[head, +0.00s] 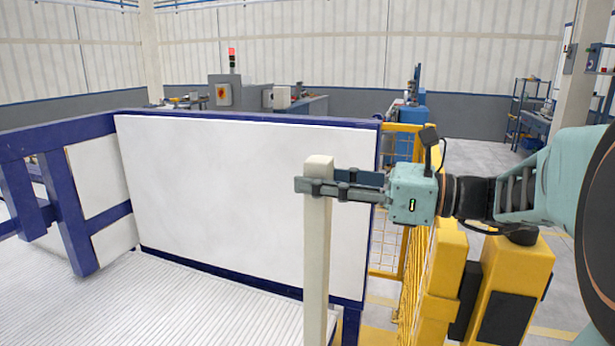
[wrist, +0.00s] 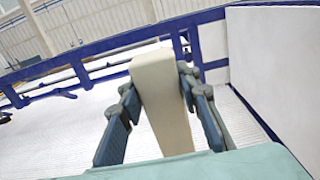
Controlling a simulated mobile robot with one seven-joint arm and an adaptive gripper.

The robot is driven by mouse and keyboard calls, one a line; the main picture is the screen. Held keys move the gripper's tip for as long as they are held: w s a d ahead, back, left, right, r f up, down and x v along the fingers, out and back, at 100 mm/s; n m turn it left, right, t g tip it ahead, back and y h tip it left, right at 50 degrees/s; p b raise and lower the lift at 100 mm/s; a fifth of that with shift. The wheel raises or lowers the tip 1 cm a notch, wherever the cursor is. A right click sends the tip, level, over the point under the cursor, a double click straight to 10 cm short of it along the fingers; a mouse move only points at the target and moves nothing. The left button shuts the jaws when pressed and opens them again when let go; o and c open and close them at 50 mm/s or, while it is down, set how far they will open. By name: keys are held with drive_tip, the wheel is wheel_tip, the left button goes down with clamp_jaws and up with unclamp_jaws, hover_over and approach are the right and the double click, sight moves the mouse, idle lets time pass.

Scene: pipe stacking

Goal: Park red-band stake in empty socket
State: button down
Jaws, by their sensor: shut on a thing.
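A pale cream square stake (head: 316,250) stands upright in the head view, running down past the bottom edge of the picture. My gripper (head: 318,187) is shut on it a little below its top end. No red band shows on the visible part of the stake. Its lower end is out of view. No socket can be made out in either view.
A blue-framed white panel (head: 230,200) stands behind the stake. A ribbed white floor surface (head: 130,310) lies at lower left, with blue rails (head: 75,215) beside it. Yellow mesh fencing (head: 415,270) and yellow posts (head: 515,290) stand at right, under my arm.

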drive_tip(key=shift+f, duration=0.2)
drive_tip(key=c, duration=1.4)
unclamp_jaws()
drive_tip(key=shift+o, duration=0.2)
drive_tip(key=shift+f, duration=0.15)
drive_tip(key=shift+s+d, duration=0.1)
drive_tip(key=v, duration=1.2)
